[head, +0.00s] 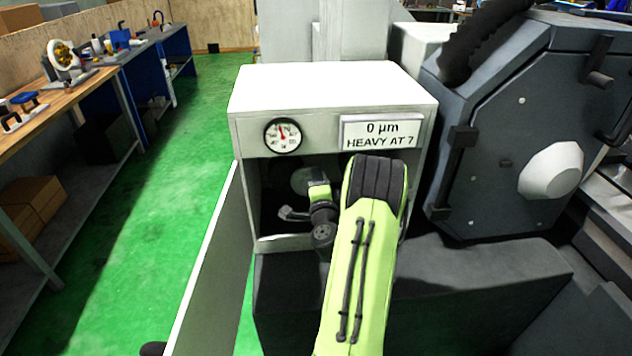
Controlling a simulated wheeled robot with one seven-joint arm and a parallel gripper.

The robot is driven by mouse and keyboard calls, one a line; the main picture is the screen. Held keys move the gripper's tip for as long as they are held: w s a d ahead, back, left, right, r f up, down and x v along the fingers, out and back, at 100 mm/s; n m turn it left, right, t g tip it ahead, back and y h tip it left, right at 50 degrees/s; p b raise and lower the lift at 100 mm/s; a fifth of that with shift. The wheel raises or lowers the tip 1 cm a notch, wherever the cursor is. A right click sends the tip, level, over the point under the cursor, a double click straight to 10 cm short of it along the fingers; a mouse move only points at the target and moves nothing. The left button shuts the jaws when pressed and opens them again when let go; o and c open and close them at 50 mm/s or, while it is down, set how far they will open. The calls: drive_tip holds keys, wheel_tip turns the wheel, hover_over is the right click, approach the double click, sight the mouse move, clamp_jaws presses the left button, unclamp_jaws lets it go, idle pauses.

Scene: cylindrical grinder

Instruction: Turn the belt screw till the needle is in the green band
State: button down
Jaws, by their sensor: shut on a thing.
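The gauge (283,136) is a round white dial on the upper left of the cabinet front. Its red needle points nearly straight up, slightly left. I cannot make out the green band at this size. My gripper (292,213) is inside the cabinet's open, dark compartment, low and left of my green arm. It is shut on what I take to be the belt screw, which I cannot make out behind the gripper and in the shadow. A round grey disc, perhaps a pulley, shows dimly behind my wrist.
The white cabinet (318,88) has its door (205,270) swung open on the left. A sign (381,132) reads "0 µm HEAVY AT 7". A dark grey machine housing (520,130) stands close on the right. The green floor at left is clear, with workbenches (75,85) beyond.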

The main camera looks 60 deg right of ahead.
drive_tip(key=shift+f, duration=0.1)
idle(0.3)
drive_tip(key=c, duration=0.9)
unclamp_jaws()
